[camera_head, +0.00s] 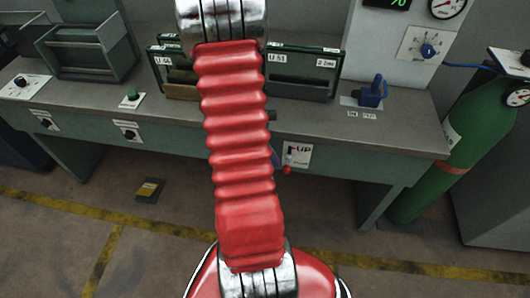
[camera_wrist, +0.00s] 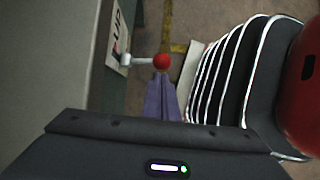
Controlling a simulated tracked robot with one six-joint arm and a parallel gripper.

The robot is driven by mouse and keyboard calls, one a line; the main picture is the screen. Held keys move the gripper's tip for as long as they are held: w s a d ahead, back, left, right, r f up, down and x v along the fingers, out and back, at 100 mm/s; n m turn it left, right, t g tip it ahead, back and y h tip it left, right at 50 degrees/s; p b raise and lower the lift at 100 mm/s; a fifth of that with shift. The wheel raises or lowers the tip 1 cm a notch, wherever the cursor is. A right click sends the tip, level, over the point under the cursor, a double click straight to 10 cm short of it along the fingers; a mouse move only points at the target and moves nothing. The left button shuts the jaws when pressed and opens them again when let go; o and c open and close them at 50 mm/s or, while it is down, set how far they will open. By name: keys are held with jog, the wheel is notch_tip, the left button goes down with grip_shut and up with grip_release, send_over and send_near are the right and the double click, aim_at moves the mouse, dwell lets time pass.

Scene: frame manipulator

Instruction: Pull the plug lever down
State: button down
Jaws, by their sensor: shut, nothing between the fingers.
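The lever (camera_head: 290,157) with a red ball knob sits on the front of the workbench, beside a white plate marked UP (camera_head: 303,150). In the wrist view the lever shows as a pale metal rod ending in a red ball (camera_wrist: 161,62), sticking out from the bench front. My gripper (camera_wrist: 162,80) is shut and empty, with its purplish finger tips right at the ball's lower edge in the picture. I cannot tell if they touch it. In the head view my red arm hides most of the gripper.
The grey workbench (camera_head: 410,128) spans the view, with metal racks (camera_head: 90,48) and a blue handle (camera_head: 372,92) on top. A green gas cylinder (camera_head: 450,150) stands at right. The floor in front is open, with yellow lines and a small dark box (camera_head: 150,190).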

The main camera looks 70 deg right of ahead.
jog(key=shift+s+d+f, duration=0.1)
jog(key=shift+s+f, duration=0.45)
jog(key=shift+s, duration=0.2)
